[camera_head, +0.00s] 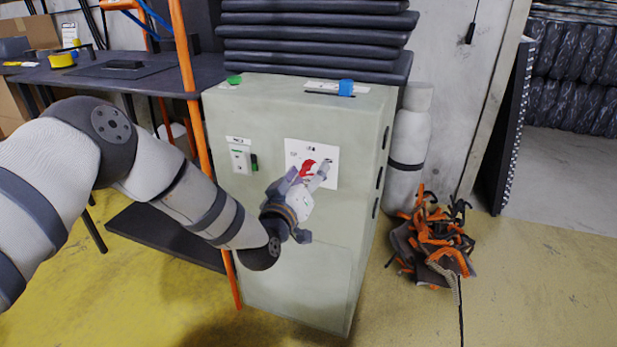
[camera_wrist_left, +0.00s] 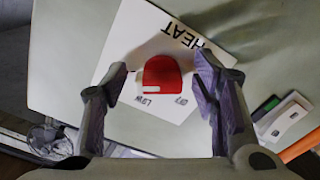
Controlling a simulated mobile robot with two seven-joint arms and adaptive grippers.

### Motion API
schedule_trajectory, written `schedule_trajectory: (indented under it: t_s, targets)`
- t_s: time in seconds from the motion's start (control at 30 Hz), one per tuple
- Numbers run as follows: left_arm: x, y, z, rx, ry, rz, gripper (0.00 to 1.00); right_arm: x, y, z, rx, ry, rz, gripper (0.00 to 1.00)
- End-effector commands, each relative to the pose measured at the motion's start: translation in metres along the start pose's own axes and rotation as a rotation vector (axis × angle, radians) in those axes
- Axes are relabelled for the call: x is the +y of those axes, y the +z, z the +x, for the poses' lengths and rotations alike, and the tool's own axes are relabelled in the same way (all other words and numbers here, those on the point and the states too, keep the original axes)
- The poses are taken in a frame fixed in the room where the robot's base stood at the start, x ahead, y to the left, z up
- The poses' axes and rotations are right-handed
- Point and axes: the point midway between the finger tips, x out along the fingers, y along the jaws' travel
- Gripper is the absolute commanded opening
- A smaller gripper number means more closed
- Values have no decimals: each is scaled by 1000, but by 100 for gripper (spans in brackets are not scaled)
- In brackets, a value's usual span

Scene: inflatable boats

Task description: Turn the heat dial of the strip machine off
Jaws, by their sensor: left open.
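The strip machine (camera_head: 300,260) is a pale grey-green cabinet in the middle of the head view. Its red heat dial (camera_head: 307,168) sits on a white plate (camera_head: 330,155), partly hidden by my gripper. In the left wrist view the dial (camera_wrist_left: 163,75) lies between the finger tips, beside the printed word HEAT. A white mark on its lower left edge is near a label that looks like LOW; another small label is to the right. My left gripper (camera_head: 306,178) is open, one finger on each side of the dial, with visible gaps. My right gripper is not in view.
Orange posts (camera_head: 186,60) and a dark table (camera_head: 110,75) stand at left. A grey cylinder (camera_head: 408,140) and a heap of orange-black straps (camera_head: 435,240) are at right. Front floor is clear.

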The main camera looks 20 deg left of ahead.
Motion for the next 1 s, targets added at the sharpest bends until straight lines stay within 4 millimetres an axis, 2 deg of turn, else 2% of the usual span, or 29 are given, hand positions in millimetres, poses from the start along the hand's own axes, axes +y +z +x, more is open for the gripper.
schedule_trajectory:
  t_s: [0.23, 0.27, 0.4, 0.47, 0.77, 1.0]
  targets:
    - [0, 0, 2, 0, 0, 0, 54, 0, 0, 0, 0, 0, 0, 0]
    - [0, 0, 2, 0, 0, 0, 50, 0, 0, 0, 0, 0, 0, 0]
    - [0, 0, 2, 0, 0, 0, 18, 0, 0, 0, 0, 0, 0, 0]
    - [0, 0, 2, 0, 0, 1, 6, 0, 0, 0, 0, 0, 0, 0]
    - [0, 0, 2, 0, 0, -24, 6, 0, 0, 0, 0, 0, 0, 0]
    - [1, 0, 2, -1, 0, -154, 6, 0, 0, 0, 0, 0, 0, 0]
